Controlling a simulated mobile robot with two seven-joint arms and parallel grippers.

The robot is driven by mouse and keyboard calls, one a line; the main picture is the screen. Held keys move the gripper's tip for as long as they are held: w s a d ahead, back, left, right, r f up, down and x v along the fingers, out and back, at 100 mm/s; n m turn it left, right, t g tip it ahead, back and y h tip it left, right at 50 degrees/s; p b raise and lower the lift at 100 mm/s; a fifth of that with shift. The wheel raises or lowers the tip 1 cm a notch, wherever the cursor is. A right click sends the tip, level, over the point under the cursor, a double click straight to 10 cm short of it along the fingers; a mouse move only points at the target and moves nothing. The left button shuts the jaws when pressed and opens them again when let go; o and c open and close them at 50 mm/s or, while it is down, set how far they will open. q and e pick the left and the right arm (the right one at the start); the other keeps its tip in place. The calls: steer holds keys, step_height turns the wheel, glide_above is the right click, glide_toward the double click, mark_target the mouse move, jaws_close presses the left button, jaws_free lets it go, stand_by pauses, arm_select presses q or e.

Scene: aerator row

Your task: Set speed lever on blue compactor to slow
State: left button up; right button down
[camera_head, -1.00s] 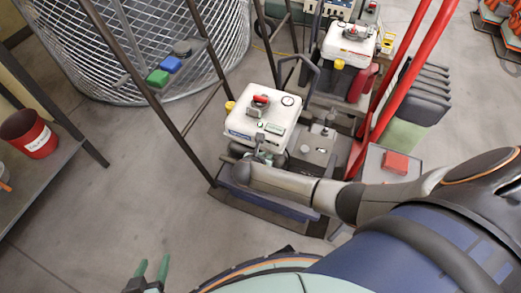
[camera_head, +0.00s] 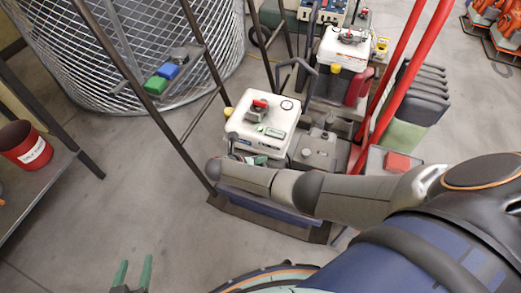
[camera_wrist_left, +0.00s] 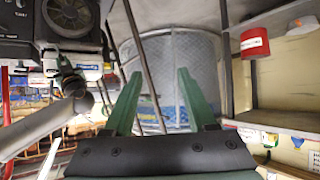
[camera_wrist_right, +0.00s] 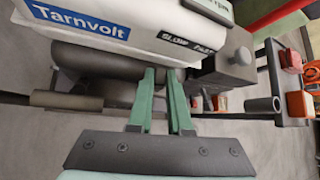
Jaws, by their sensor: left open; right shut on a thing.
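The blue compactor has a white engine cover (camera_head: 258,123) with a red-and-grey cap on top and a blue base plate (camera_head: 262,204). In the right wrist view its white cover (camera_wrist_right: 115,22) reads "Tarnvolt", and a label (camera_wrist_right: 188,42) reads SLOW at left and FAST at right. My right gripper (camera_wrist_right: 161,75) is at the front of the engine just below that label, shut on the speed lever, which is mostly hidden between the fingers. In the head view my arm covers much of it. My left gripper (camera_head: 132,275) is open and empty, low over bare floor; its fingers also show in the left wrist view (camera_wrist_left: 160,85).
A second machine with a white cover (camera_head: 345,48) stands behind. Red handle bars (camera_head: 400,75) rise at right. A wire mesh bin (camera_head: 130,45) is at back left. A shelf with a red bucket (camera_head: 24,145) is at far left. Floor is clear at front left.

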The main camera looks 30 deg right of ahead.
arm_select(q)
steer(key=shift+w+r+m+t+b, duration=0.1)
steer(key=shift+w+r+t, duration=0.3)
steer(key=shift+r, duration=0.3)
steer(key=shift+w+r+m+t+b, duration=0.1)
steer(key=shift+w+r+t, duration=0.35)
steer(key=shift+r, duration=0.3)
steer(key=shift+w+r+m+t+b, duration=0.1)
steer(key=shift+w+r+t, duration=0.15)
steer(key=shift+w+r, duration=0.35)
arm_select(e)
steer(key=shift+w, duration=0.2)
arm_select(q)
steer(key=shift+s+r, duration=0.1)
arm_select(e)
steer(key=c, duration=0.8)
jaws_free()
steer(key=shift+c, duration=0.2)
steer(key=shift+a, duration=0.1)
